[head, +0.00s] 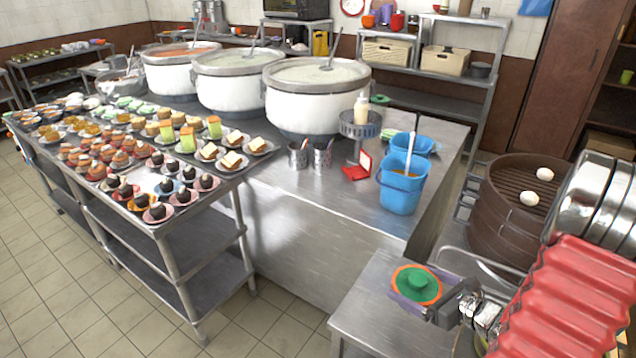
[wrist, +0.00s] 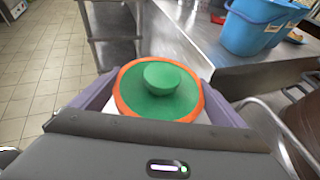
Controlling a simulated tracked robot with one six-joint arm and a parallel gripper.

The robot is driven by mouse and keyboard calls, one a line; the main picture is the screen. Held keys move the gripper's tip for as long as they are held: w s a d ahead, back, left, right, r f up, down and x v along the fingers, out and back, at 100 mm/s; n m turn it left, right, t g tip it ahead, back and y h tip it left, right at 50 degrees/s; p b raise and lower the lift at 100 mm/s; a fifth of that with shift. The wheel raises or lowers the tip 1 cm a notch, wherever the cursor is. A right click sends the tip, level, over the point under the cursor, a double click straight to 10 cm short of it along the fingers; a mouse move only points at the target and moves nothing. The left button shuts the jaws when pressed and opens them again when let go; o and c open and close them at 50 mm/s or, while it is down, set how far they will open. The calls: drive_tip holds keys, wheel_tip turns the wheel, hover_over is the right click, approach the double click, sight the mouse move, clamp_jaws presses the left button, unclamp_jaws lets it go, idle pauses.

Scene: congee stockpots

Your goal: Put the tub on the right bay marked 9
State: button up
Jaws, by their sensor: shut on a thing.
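The tub (head: 417,284) is round, with a green lid, a raised green knob and an orange rim. My gripper (head: 414,291) is shut on it, with a purple finger on either side. The tub also shows in the wrist view (wrist: 160,98), between the two fingers. In the head view it appears over the near steel counter (head: 375,312); I cannot tell whether it touches the top. The tub's lower body is mostly hidden. I see no bay marked 9 in either view.
Blue buckets (head: 401,184) stand on the long steel counter (head: 300,200), beyond the tub. Large white stockpots (head: 314,100) stand farther back. A brown steamer (head: 505,215) is to the right. Plated desserts crowd the left counter. The long counter's front stretch is clear.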

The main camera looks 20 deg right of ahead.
drive_tip(key=w+a+f+n+y, duration=0.1)
drive_tip(key=w+a, duration=0.3)
drive_tip(key=a, duration=0.5)
drive_tip(key=w+a+f+g+y, duration=0.1)
drive_tip(key=w+a+f, duration=0.2)
drive_tip(key=a, duration=0.6)
drive_tip(key=w+a+f+n+y, duration=0.1)
drive_tip(key=w+a+f, duration=0.3)
drive_tip(key=a, duration=0.4)
drive_tip(key=shift+w+a+f+n, duration=0.2)
drive_tip(key=shift+w+a+n, duration=0.1)
drive_tip(key=shift+w+a, duration=0.1)
